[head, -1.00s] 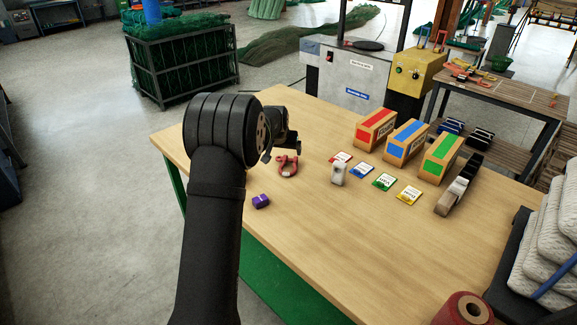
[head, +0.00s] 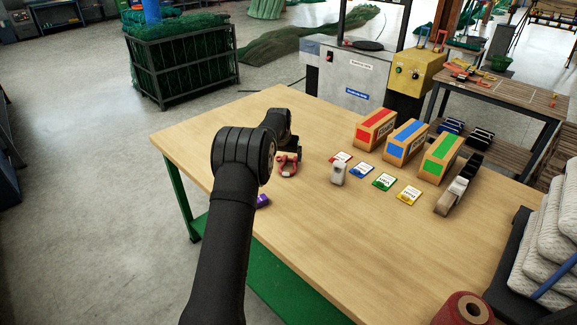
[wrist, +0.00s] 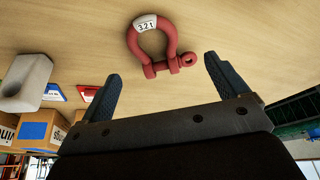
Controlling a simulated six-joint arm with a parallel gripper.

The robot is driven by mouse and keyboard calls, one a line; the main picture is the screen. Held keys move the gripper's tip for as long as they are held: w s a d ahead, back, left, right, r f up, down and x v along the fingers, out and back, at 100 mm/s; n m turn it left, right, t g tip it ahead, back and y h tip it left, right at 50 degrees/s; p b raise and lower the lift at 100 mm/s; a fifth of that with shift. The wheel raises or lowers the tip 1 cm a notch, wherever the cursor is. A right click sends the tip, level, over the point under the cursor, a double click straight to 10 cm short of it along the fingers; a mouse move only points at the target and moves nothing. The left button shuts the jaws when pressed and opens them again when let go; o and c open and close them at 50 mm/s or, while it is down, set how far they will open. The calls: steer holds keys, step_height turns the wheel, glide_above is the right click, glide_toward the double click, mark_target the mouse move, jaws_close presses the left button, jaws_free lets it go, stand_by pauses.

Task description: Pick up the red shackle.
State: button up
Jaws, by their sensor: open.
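The red shackle (head: 287,166) lies on the wooden table, close to the end of my arm in the head view. In the wrist view the red shackle (wrist: 152,45) shows a white band marked 3.2 t on its bow and a pin across its open end. My gripper (wrist: 163,75) is open and empty. The shackle lies ahead of its two fingers, roughly in line with the gap, and no finger touches it. In the head view my arm hides most of the gripper.
A grey-white block (head: 338,173) stands right of the shackle. Coloured cards (head: 384,181) and boxes with red, blue (head: 407,140) and green tops lie farther right. The table (head: 330,245) is clear in front.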

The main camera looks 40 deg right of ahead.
mark_target(288, 164)
steer(key=shift+s+d+x, duration=0.1)
steer(key=shift+d+x, duration=0.15)
steer(key=shift+x, duration=1.35)
steer(key=shift+s+d+x, duration=0.1)
steer(key=shift+d+x, duration=0.1)
steer(key=shift+x, duration=1.4)
steer(key=shift+r, duration=0.1)
steer(key=c, duration=1.6)
steer(key=shift+r, duration=0.1)
